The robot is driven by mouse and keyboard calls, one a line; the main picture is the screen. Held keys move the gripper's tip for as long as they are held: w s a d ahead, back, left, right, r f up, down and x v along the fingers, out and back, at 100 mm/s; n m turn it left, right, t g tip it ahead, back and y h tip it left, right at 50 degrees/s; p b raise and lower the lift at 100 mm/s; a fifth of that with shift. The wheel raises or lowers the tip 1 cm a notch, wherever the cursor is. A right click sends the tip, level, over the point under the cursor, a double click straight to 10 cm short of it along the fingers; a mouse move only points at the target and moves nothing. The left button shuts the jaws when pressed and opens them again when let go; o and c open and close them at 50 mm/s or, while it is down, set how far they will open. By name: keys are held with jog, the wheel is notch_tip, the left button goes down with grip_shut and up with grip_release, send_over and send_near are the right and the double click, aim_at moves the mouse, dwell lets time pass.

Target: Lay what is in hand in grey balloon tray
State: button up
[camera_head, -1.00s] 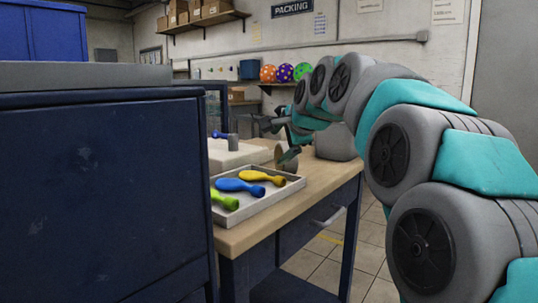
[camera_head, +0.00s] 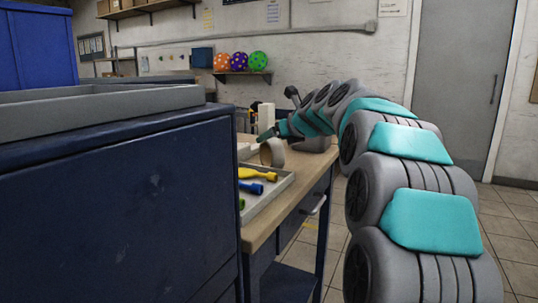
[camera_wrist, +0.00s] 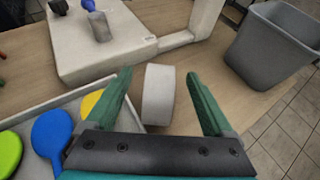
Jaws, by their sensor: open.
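A light grey tray (camera_head: 277,198) lies on the wooden table with yellow (camera_head: 258,174), blue (camera_head: 251,187) and green balloons in it. In the wrist view the tray (camera_wrist: 40,120) is at the lower left, with the green (camera_wrist: 8,152), blue (camera_wrist: 50,135) and yellow balloons partly cut off or hidden. My gripper (camera_wrist: 158,74) is open, its green fingers wide apart to the right of the tray. No balloon shows between them. A pale roll (camera_wrist: 158,95) appears between the fingers on the table; whether they touch it I cannot tell.
A white machine (camera_wrist: 115,40) stands behind the tray, with a blue piece (camera_wrist: 88,5) and grey cylinder (camera_wrist: 99,27) on it. A grey bin (camera_wrist: 272,45) is at the right. A dark blue cabinet (camera_head: 120,200) with a grey top tray (camera_head: 90,112) fills the left foreground.

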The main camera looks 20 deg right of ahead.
jog(key=x, duration=0.5)
jog(key=shift+w+f, duration=0.2)
jog(key=shift+f, duration=0.15)
jog(key=shift+c, duration=0.4)
jog(key=shift+r, duration=0.1)
grip_shut()
